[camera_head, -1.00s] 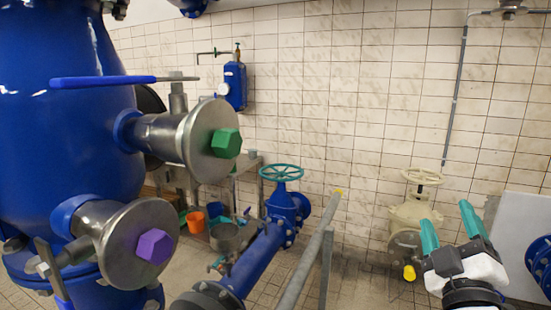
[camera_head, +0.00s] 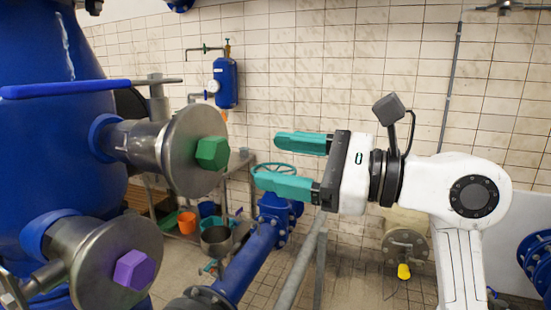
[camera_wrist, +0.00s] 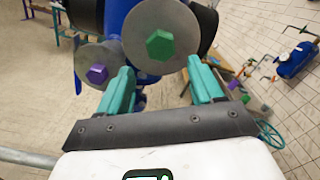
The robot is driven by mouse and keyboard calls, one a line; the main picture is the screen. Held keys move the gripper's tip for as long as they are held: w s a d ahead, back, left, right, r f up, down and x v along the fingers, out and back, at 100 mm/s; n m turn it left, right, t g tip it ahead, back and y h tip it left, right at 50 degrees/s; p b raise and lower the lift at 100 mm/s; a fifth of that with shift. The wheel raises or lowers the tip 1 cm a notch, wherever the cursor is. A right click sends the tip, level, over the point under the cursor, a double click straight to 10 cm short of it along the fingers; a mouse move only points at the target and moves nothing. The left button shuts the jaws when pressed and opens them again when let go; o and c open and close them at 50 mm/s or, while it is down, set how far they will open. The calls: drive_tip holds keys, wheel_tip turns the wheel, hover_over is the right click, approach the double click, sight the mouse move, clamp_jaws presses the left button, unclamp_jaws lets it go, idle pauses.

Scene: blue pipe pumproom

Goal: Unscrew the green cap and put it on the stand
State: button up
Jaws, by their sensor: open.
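The green hexagonal cap (camera_head: 212,153) sits on the round metal flange (camera_head: 180,160) of the upper pipe at the left. My gripper (camera_head: 278,163) is open and empty, to the right of the cap, with its teal fingers pointing left toward it and a clear gap between. In the wrist view the green cap (camera_wrist: 160,44) shows beyond and between the fingertips (camera_wrist: 160,80). A purple hexagonal cap (camera_head: 133,270) sits on the lower flange. I cannot make out which surface is the stand.
A blue lever handle (camera_head: 60,89) stands above the upper pipe.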

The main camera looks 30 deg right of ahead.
sight(222, 151)
drive_tip(key=x, duration=0.3)
drive_tip(key=p+x, duration=0.1)
drive_tip(key=x, duration=0.6)
drive_tip(key=shift+w+f, duration=0.25)
drive_tip(key=shift+w, duration=0.15)
drive_tip(key=shift+a, duration=0.1)
drive_tip(key=shift+p, duration=0.3)
drive_tip(key=c, duration=0.5)
drive_tip(key=o, duration=0.9)
drive_tip(key=shift+r, duration=0.1)
drive_tip(key=shift+c, duration=0.2)
drive_tip(key=shift+r, duration=0.15)
